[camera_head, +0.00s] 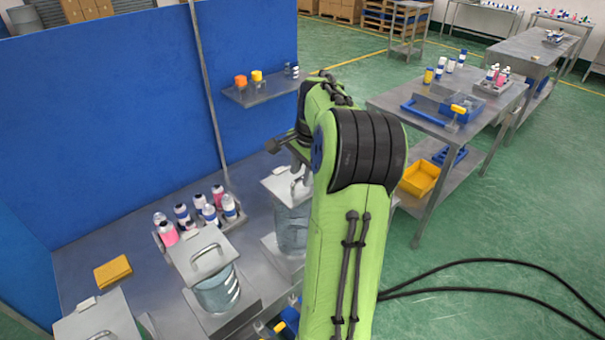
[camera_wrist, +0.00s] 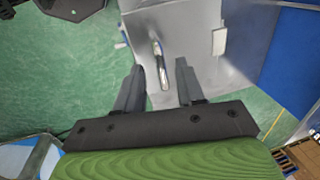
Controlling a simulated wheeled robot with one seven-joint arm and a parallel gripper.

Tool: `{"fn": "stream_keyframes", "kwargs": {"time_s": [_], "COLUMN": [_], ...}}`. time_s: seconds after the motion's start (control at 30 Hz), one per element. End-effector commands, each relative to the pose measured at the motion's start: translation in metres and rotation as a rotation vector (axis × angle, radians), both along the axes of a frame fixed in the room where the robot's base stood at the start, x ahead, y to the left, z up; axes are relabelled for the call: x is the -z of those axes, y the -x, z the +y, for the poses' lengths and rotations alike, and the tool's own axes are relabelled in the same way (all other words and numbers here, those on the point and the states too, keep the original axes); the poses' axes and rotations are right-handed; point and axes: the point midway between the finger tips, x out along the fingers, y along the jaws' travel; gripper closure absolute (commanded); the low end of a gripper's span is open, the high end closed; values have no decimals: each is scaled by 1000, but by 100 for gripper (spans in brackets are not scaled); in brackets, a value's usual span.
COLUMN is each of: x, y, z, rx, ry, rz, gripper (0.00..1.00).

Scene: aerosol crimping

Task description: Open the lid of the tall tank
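The tall tank (camera_head: 291,232) is a clear cylinder under a flat grey metal lid (camera_head: 277,186), on the bench just left of my green arm. The arm hides its right side. The lid looks closed and has a bar handle. In the wrist view the lid (camera_wrist: 195,55) fills the upper middle, with its shiny handle (camera_wrist: 161,70) and a pale block near its right edge. My gripper (camera_wrist: 160,65) is open, its two dark fingers apart on either side of the handle. I see no clear contact. In the head view the gripper is mostly hidden behind the arm.
A second lidded tank (camera_head: 217,292) stands to the left, and a third lid (camera_head: 98,322) is at the lower left. A tray of bottles (camera_head: 190,232) stands behind them. A blue partition (camera_head: 110,120) with a small shelf (camera_head: 262,94) backs the bench. Another table (camera_head: 420,115) is at right.

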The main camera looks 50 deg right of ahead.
Motion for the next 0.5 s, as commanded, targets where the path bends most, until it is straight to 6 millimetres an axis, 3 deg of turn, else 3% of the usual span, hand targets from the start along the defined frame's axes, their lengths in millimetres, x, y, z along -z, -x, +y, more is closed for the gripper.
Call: {"fn": "stream_keyframes", "kwargs": {"time_s": [0.3,0.5], "x": [5,5], "y": [-1,-1], "z": [0,0], "rx": [0,0], "ry": [1,1], "rz": [-1,-1], "gripper": [62,93]}}
